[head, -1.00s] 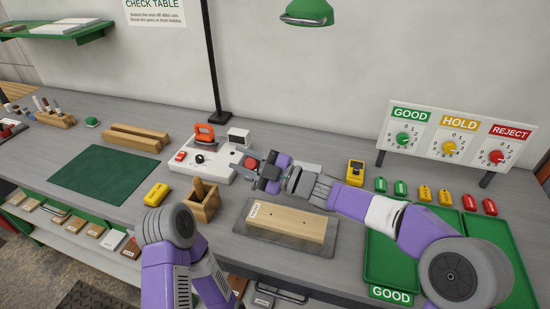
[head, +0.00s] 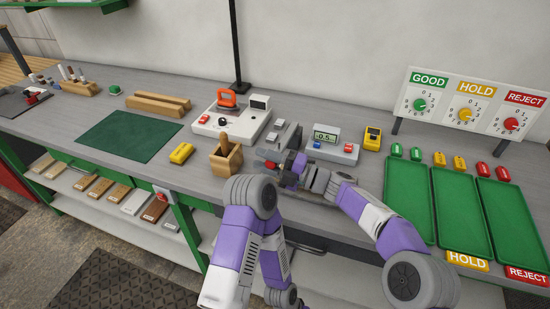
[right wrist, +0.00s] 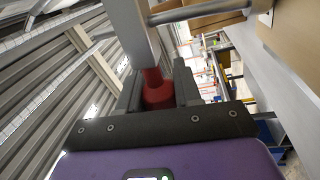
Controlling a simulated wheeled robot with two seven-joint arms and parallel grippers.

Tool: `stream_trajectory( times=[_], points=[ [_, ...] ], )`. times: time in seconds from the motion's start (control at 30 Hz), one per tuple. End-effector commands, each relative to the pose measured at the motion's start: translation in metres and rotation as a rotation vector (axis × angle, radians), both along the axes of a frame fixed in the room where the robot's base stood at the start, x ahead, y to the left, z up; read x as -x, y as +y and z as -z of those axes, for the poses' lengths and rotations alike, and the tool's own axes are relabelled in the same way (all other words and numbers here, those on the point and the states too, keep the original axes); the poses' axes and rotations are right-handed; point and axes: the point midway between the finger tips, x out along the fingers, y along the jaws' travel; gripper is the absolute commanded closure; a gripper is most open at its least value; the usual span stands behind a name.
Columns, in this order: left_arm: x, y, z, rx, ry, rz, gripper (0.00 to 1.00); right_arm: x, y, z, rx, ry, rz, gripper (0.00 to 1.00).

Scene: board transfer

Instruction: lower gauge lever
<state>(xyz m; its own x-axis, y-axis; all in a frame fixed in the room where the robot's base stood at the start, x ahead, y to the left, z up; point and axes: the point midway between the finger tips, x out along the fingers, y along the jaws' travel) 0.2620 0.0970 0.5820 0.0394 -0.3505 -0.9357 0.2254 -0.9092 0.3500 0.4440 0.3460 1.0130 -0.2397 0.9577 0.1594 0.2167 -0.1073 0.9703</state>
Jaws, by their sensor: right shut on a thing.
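The gauge (head: 284,136) is a grey unit at the middle of the bench, beside a readout box (head: 332,150) showing about 0.5. Its lever has a red knob (right wrist: 157,90), which sits between my right gripper's fingers in the right wrist view, with a pale metal bar (right wrist: 133,30) running up from it. In the head view my right gripper (head: 276,167) is shut on the red knob, in front of the gauge. My right gripper and arms cover the bench area where the wooden board lay. My left arm is in the head view, but its gripper does not show.
A wooden box (head: 226,160) stands left of my right gripper, with a yellow block (head: 181,153) beyond it. A white station (head: 231,124) with an orange handle is behind. Green trays (head: 408,205) and coloured tags lie right. A green mat (head: 127,136) is left.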

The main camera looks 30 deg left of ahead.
Motion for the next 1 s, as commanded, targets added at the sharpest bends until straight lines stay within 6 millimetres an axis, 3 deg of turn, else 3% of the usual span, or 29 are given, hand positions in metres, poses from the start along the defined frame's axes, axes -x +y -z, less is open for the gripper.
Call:
stream_trajectory(
  times=[0.03, 0.43, 0.47, 0.6, 0.87, 1.0],
  points=[
    [0.0, 0.0, 0.0, 0.0, 0.0, 0.0, 1.0, 0.008, 0.004, 0.0, -0.004, -0.003, -0.023, 1.0],
    [0.0, 0.0, 0.001, 0.0, 0.0, 0.0, 1.0, 0.009, 0.004, 0.001, -0.005, -0.004, -0.025, 1.0],
    [0.0, 0.0, 0.001, 0.0, 0.0, 0.0, 1.0, 0.009, 0.004, 0.001, -0.005, -0.004, -0.025, 0.62],
    [0.0, 0.0, 0.001, 0.0, 0.0, 0.0, 1.0, 0.007, 0.004, 0.001, -0.004, -0.004, -0.02, 0.42],
    [0.0, 0.0, 0.0, 0.0, 0.0, 0.0, 1.0, 0.003, 0.001, 0.001, -0.004, -0.005, -0.012, 0.42],
    [0.0, 0.0, -0.002, 0.0, 0.0, 0.0, 1.0, -0.001, -0.011, 0.002, -0.003, -0.005, -0.009, 0.42]
  ],
)
